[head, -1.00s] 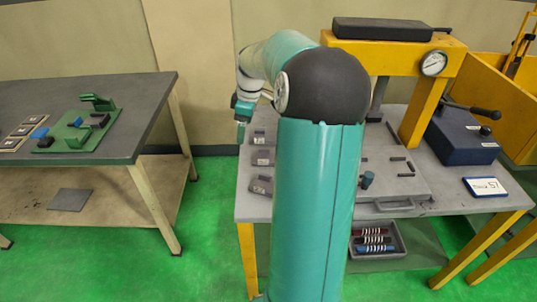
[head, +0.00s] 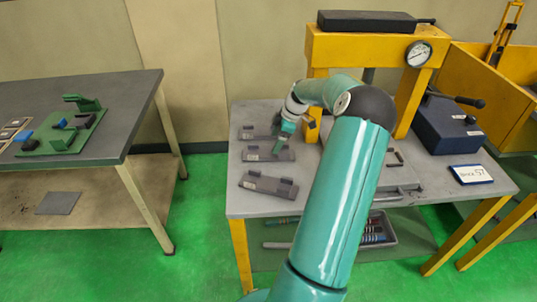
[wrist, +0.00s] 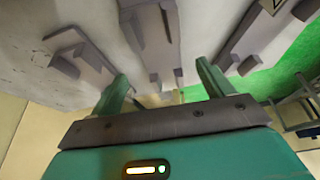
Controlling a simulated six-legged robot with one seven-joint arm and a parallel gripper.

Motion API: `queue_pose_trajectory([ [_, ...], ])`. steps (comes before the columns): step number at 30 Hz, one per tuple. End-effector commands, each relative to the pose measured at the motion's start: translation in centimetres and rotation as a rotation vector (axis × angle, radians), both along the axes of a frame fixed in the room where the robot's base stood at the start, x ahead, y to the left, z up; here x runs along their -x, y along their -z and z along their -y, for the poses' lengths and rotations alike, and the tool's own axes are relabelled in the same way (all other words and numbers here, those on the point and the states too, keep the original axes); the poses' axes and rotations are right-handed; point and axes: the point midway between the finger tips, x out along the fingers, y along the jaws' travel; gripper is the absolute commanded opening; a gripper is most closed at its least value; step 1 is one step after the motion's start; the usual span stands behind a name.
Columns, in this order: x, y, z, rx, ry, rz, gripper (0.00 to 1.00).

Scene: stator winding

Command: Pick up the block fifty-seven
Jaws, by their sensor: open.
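Three dark grey blocks lie on the left part of the grey press table: a back block (head: 256,132), a middle block (head: 258,155) and a front block (head: 262,184). Each has a small pale label too small to read, so I cannot tell which is fifty-seven. A white sign (head: 471,174) at the table's right seems to read "Block 57". My gripper (head: 279,149) is open and empty, pointing down over the middle block. In the wrist view, the middle block (wrist: 152,42) shows between and beyond the two green fingers (wrist: 162,88), apart from them.
A yellow press (head: 365,50) with a gauge stands behind, and a dark blue box (head: 448,130) with a lever is at right. A tray (head: 385,230) sits on the lower shelf. A separate table (head: 100,145) with a green fixture (head: 70,138) is at left.

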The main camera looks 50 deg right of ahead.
Motion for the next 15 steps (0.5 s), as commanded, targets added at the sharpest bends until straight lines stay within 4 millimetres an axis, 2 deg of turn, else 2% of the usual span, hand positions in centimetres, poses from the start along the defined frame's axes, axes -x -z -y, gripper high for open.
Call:
queue_pose_trajectory([
  [7,-0.6,1.7,-0.6,-0.001,-0.002,-0.001,0.8],
  [15,-1.7,5.2,-1.5,-0.001,-0.001,-0.001,0.8],
])
